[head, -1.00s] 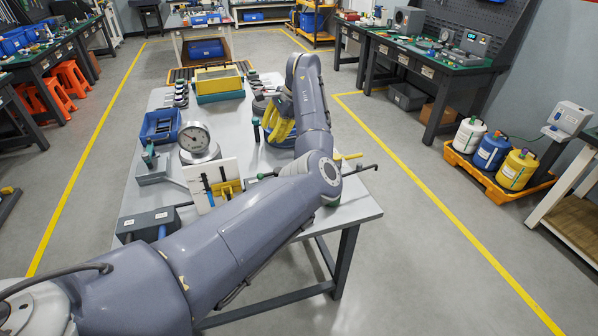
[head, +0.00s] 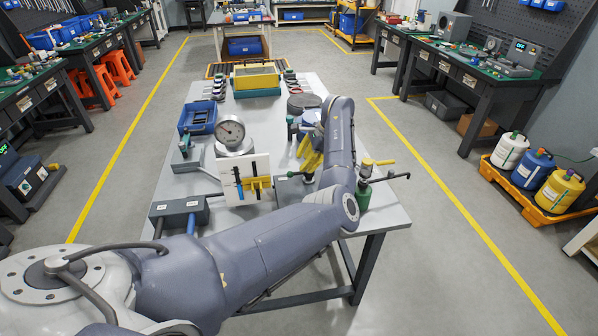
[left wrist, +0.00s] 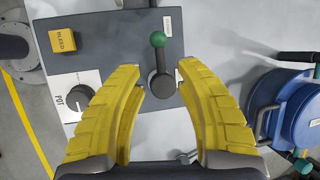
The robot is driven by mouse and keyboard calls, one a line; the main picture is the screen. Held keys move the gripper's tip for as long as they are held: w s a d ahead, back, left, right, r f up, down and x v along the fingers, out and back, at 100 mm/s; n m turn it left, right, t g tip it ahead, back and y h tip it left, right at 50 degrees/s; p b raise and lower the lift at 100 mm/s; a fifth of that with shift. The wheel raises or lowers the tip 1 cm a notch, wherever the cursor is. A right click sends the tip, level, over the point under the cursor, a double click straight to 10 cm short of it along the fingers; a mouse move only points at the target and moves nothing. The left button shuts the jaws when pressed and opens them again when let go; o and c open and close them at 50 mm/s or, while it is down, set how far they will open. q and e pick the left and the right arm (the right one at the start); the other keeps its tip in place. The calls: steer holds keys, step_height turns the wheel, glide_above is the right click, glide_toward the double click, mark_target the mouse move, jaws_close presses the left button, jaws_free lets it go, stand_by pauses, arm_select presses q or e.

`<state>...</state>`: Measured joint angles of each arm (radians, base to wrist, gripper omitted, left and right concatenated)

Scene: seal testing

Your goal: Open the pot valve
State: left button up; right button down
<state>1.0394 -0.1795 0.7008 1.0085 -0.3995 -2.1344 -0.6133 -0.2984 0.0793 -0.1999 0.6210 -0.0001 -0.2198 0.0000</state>
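In the left wrist view a grey panel carries a black lever with a green ball knob (left wrist: 160,62). The lever stands between the two yellow fingers of my left gripper (left wrist: 158,88), which are spread apart with no visible contact. Left of it on the panel is a black knob (left wrist: 78,97) on a white plate lettered POT, and a yellow block (left wrist: 62,40) lettered BLEED. In the head view my left gripper's yellow fingers (head: 309,152) show beside my forearm, which hides much of the area below. My right gripper is not in view.
A blue round vessel (left wrist: 296,108) with green-tipped handles stands close right of the fingers in the wrist view. On the table (head: 385,218) a dial gauge (head: 231,131), a white board (head: 247,170) and a blue tray (head: 198,117) stand left of my arm.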

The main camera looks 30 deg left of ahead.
mark_target(298, 173)
arm_select(q)
steer(key=shift+x, duration=2.7)
jaws_close()
